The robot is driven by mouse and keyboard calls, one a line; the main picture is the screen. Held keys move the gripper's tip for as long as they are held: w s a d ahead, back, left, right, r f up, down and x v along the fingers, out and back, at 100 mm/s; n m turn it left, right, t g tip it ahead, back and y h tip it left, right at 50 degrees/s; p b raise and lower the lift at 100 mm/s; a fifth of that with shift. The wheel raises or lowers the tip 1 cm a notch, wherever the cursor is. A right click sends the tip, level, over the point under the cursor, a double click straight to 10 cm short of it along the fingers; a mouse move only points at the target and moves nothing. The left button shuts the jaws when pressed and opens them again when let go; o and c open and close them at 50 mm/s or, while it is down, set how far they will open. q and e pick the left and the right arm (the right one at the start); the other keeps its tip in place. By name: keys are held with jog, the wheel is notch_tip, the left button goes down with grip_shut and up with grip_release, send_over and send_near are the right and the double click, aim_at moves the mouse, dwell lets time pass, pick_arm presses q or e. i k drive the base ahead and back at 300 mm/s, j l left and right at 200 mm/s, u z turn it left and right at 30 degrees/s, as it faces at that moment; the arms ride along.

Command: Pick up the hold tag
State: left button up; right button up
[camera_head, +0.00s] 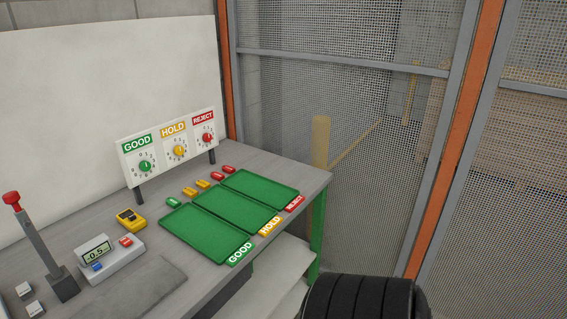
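Two small yellow tags lie on the grey workbench behind the trays, the nearer yellow tag (189,191) and the farther yellow tag (203,184). They match the yellow of the HOLD labels. A green tag (174,202) lies to their left, and red tags (229,169) lie to their right in the same row. The green HOLD tray (228,212) is the middle one of three and looks empty. Its yellow HOLD label (270,225) is on the bench's front edge. Neither of my grippers is in view.
A dial board (170,147) marked GOOD, HOLD and REJECT stands behind the tags. A yellow meter (131,219), a display unit (110,259) and a red-knobbed lever (40,250) stand to the left. A grey mat (145,287) lies in front. Mesh fencing (350,130) is beyond the bench.

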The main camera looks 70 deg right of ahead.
aim_at(189, 193)
jog(key=i+z, duration=0.15)
jog(key=z, duration=0.3)
jog(key=i+z, duration=0.2)
jog(key=z, duration=0.25)
jog(key=i+z, duration=0.15)
jog(key=z, duration=0.3)
jog(key=i+j+z, duration=0.15)
jog(key=z, duration=0.3)
jog(key=i+j, duration=0.1)
jog(key=j, duration=0.1)
